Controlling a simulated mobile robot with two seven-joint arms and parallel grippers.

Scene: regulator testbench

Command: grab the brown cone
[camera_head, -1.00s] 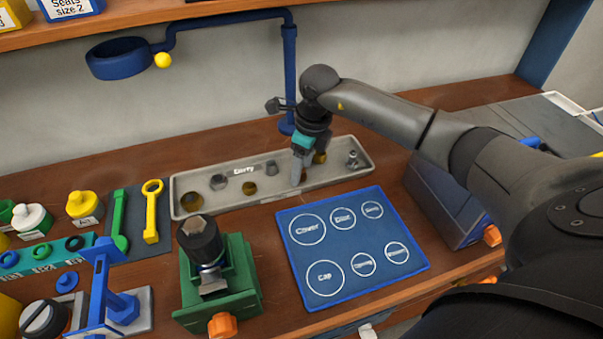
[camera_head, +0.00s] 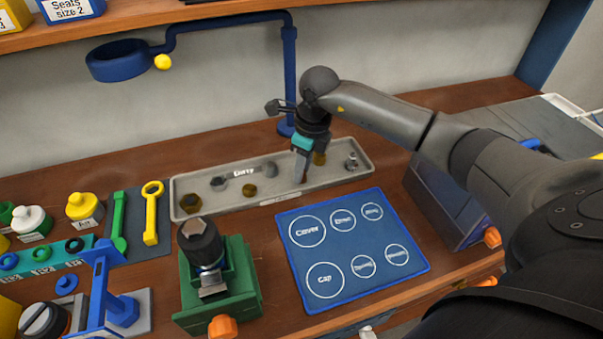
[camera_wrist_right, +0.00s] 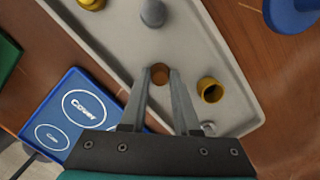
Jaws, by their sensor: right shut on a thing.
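The brown cone (camera_wrist_right: 160,73) shows in the right wrist view as a small round brown shape between my right fingertips. My right gripper (camera_wrist_right: 160,78) is shut on it, low over the grey tray (camera_wrist_right: 115,55). In the head view the right gripper (camera_head: 301,178) points down into the tray, and its fingers mostly hide the cone. A brass-coloured hollow part (camera_wrist_right: 210,90) stands close beside the fingers, apart from them; it also shows behind the gripper in the head view (camera_head: 320,158). My left gripper is not in view.
Other small parts stand in the tray, including a grey one (camera_head: 270,169), a brass one (camera_head: 249,190) and a metal fitting (camera_head: 352,161). A blue mat (camera_head: 345,285) with labelled circles lies empty in front. A green fixture (camera_head: 240,285) holds a black-topped part.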

